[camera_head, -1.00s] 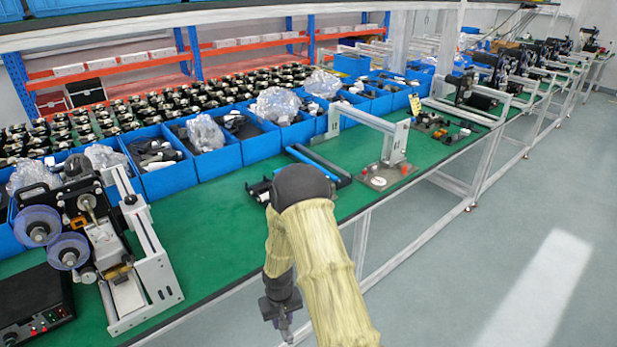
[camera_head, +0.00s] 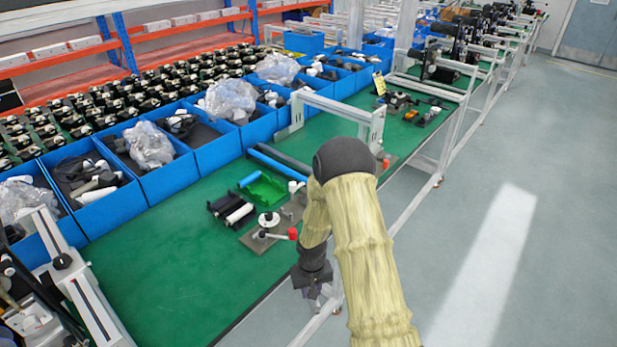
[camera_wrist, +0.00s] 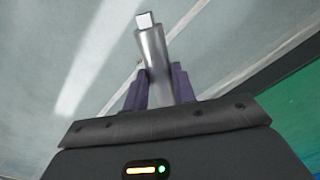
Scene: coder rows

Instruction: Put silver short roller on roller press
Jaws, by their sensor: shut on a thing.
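A silver short roller (camera_wrist: 155,50) with a small square end is held between the purple-grey fingers of my gripper (camera_wrist: 161,85) in the wrist view. It points away from the wrist over the grey floor. In the head view my gripper (camera_head: 313,293) hangs low, beside the front edge of the green table (camera_head: 185,275), apart from it; the roller is hard to make out there.
Black and white rollers (camera_head: 232,210) lie left of the fixture, near a blue-edged green part (camera_head: 263,186). A white gantry frame (camera_head: 340,106) stands behind my arm. Blue bins (camera_head: 172,178) line the table's back. Green tabletop at the front left is bare; floor at right is clear.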

